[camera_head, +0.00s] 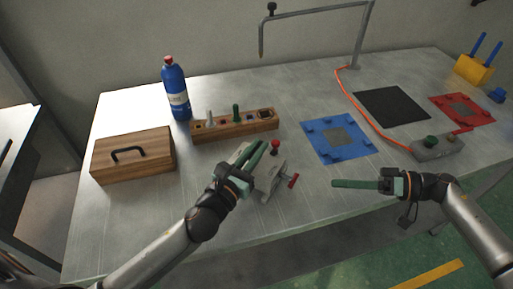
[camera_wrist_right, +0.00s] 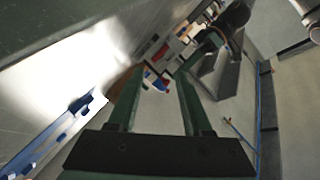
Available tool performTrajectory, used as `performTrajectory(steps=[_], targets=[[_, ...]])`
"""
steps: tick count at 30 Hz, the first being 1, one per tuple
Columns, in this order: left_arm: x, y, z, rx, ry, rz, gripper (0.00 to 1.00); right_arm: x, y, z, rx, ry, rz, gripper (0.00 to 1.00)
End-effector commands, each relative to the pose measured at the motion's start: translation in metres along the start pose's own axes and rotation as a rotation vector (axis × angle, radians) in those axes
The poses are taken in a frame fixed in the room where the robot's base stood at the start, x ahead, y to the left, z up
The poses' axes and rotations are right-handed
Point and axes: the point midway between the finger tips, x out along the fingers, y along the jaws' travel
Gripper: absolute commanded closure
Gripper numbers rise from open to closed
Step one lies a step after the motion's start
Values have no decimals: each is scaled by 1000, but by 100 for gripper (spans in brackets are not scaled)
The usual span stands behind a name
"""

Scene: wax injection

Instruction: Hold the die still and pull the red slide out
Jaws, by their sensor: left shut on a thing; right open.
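The die (camera_head: 272,183) is a small grey metal block on the table, right beside my left gripper. A red slide handle (camera_head: 293,181) sticks out of its right side, and a red ball knob (camera_head: 275,146) stands at its far end. My left gripper (camera_head: 255,150) has green fingers and is shut on the die, which it partly hides. My right gripper (camera_head: 336,184) is open and empty, apart from the red handle and to its right, pointing left. In the right wrist view its two green fingers (camera_wrist_right: 160,80) are spread, with small red and blue things beyond them.
A wooden rack (camera_head: 235,126), a blue bottle (camera_head: 175,90) and a wooden box with a handle (camera_head: 133,155) stand to the left. A blue mat (camera_head: 313,127), black mat (camera_head: 392,106) and control box (camera_head: 437,149) lie behind my right gripper. Bare table separates the die and right gripper.

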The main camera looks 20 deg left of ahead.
Motion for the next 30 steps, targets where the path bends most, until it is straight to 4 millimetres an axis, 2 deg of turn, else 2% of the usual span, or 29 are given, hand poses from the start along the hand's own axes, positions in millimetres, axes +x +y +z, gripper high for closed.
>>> performTrajectory(steps=[16, 20, 23, 30], targets=[[0, 0, 0, 0, 1, 1, 100, 0, 0, 1, -5, 0, 2, 49], [0, 0, 0, 0, 1, 1, 100, 2, 4, 7, -81, 6, 34, 49], [0, 0, 0, 1, 1, 1, 100, 5, 9, 18, -232, 14, 95, 49], [0, 0, 0, 1, 1, 1, 100, 10, 10, 46, -818, 13, 323, 49]])
